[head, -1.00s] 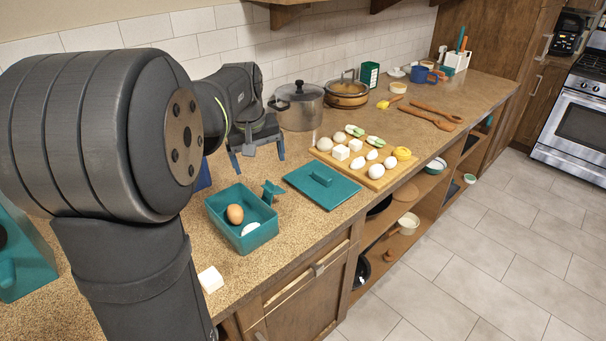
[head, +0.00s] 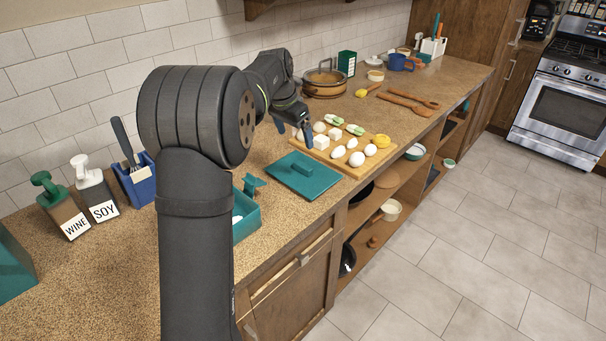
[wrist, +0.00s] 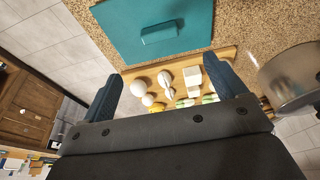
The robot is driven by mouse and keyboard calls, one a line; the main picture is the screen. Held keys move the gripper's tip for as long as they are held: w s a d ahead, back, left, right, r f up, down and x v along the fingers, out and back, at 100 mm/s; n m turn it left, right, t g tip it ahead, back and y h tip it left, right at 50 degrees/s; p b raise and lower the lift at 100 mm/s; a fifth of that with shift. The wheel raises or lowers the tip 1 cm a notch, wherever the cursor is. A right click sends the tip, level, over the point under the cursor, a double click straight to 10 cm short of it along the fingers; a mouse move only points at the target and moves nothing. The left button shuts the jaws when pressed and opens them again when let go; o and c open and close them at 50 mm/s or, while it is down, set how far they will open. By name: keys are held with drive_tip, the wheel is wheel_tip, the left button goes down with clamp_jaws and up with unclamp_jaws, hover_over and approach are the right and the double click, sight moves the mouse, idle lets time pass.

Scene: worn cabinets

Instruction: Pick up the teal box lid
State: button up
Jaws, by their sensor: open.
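The teal box lid (head: 302,176) lies flat on the counter, with a raised bar handle on its top. In the wrist view the lid (wrist: 185,48) shows at the top, its handle (wrist: 159,33) near its middle. My gripper (head: 293,137) is open and empty, above the counter by the back edge of the lid and the near end of the cutting board. In the wrist view its two blue fingers (wrist: 169,92) are spread wide, with the lid beyond them. The teal box (head: 246,217) stands left of the lid, partly hidden by my arm.
A cutting board (head: 352,171) with eggs, white cubes and other food lies right of the lid. A steel pot (wrist: 292,78) shows at the wrist view's right. Wine (head: 64,209) and soy (head: 95,191) bottles and a blue utensil holder (head: 139,181) stand at the left. The counter's front edge is near the lid.

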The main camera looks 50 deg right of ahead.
sight(303, 165)
drive_tip(key=x, duration=1.2)
drive_tip(key=c, duration=1.1)
